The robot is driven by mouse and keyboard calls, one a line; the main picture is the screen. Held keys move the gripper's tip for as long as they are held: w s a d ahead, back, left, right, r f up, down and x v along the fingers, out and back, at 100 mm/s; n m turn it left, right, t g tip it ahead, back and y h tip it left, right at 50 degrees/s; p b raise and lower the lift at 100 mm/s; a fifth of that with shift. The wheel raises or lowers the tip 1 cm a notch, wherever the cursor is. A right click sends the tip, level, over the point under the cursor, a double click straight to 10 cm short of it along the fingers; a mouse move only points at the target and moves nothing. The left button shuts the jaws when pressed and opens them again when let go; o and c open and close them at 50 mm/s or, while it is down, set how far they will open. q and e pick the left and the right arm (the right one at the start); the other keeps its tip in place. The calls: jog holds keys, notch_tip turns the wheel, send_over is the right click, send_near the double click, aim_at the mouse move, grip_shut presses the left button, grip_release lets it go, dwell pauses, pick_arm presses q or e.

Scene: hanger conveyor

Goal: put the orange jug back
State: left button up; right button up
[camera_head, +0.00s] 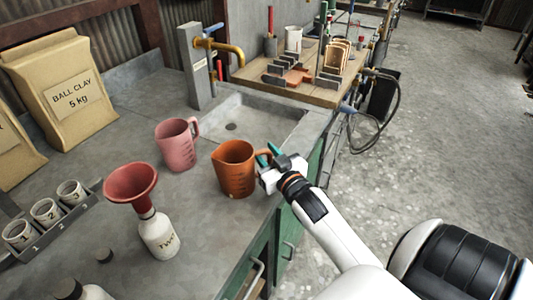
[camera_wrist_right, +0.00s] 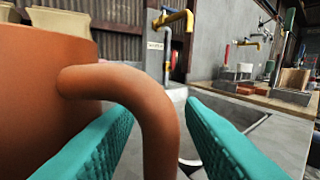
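The orange jug (camera_head: 235,168) stands upright on the grey counter, near its front edge, with its handle towards my right gripper. My right gripper (camera_head: 268,154) is at the handle side of the jug. In the right wrist view, the jug's handle (camera_wrist_right: 160,125) passes between the two teal fingers of the gripper (camera_wrist_right: 158,104), with a visible gap to the right finger. The fingers are apart and do not look closed on the handle. The jug's body (camera_wrist_right: 40,85) fills the left of that view. My left gripper is not in view.
A pink jug (camera_head: 176,147) stands left of the orange one. A red funnel (camera_head: 131,185) sits in a white bottle (camera_head: 158,238). Numbered cups (camera_head: 45,211) stand in a rack. Behind are a sink (camera_head: 262,118), a yellow tap (camera_head: 228,48) and clay bags (camera_head: 62,88).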

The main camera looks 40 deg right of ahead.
jog(key=shift+r, duration=0.1)
jog(key=s+a+b, duration=0.1)
jog(key=s+a, duration=0.1)
jog(key=s, duration=0.9)
jog(key=shift+s, duration=0.4)
